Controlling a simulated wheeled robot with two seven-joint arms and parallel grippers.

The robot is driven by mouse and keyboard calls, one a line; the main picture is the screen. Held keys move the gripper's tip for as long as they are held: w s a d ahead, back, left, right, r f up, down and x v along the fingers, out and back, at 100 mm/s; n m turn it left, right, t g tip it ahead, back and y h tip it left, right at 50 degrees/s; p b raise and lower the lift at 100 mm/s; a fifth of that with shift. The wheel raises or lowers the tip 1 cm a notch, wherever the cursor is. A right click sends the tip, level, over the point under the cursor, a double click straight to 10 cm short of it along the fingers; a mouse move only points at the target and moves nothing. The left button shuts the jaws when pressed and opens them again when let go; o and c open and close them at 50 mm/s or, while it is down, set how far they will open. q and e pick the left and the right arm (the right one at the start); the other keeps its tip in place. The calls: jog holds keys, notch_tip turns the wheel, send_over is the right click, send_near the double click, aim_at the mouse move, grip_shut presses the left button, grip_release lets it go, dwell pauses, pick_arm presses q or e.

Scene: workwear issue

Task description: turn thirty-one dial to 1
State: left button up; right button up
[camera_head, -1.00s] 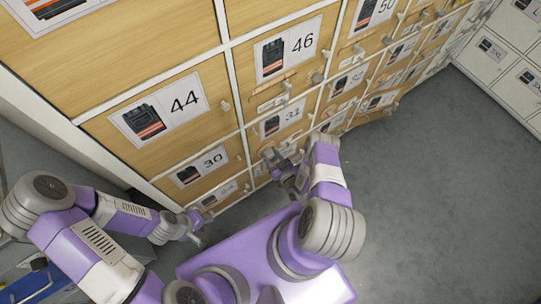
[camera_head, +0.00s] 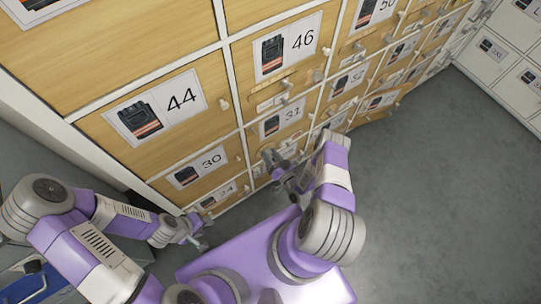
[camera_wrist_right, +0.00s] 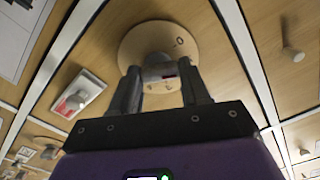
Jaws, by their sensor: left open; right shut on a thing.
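The locker door labelled 31 (camera_head: 283,121) is in the middle of the head view, under door 46. My right gripper (camera_head: 272,165) is just below that label, against the locker front. In the right wrist view a round wooden dial plate (camera_wrist_right: 136,40) bears a dark mark and a 0 at its right. My right gripper (camera_wrist_right: 160,84) is shut on the grey dial knob (camera_wrist_right: 156,59) at the plate's centre, with a small red mark on it. The plate's lower part is hidden by the knob and fingers. My left gripper (camera_head: 201,233) is open and empty, low at the left.
Doors 44 (camera_head: 152,105), 46 (camera_head: 287,47) and 30 (camera_head: 197,168) surround it, with small protruding knobs. A white locker bank (camera_head: 500,50) stands at the far right. The grey floor (camera_head: 430,180) is clear at the right.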

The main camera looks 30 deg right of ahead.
jog(key=o, duration=1.1)
jog(key=shift+c, duration=0.2)
jog(key=s+p, duration=0.1)
jog(key=s, duration=0.6)
jog(key=shift+s+d+p, duration=0.3)
jog(key=shift+s+p, duration=0.05)
jog(key=shift+p, duration=0.05)
